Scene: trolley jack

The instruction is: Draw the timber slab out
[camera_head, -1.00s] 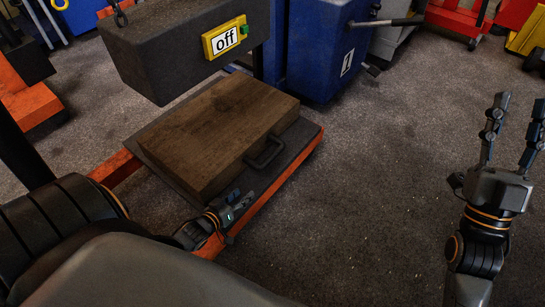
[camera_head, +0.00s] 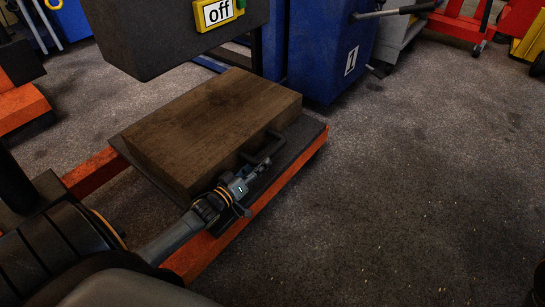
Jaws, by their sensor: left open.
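The timber slab (camera_head: 215,125) is a thick brown wooden block. It lies on a dark plate (camera_head: 312,130) set on an orange frame, with a dark handle (camera_head: 264,148) on its near right face. My left gripper (camera_head: 262,168) is open at the near edge of the plate, just below the handle. I cannot tell whether its fingers touch the handle. My right gripper is out of view.
A blue bin (camera_head: 330,50) marked 1 stands behind. The orange frame (camera_head: 180,260) runs along the near side. The grey floor (camera_head: 430,170) at right is clear.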

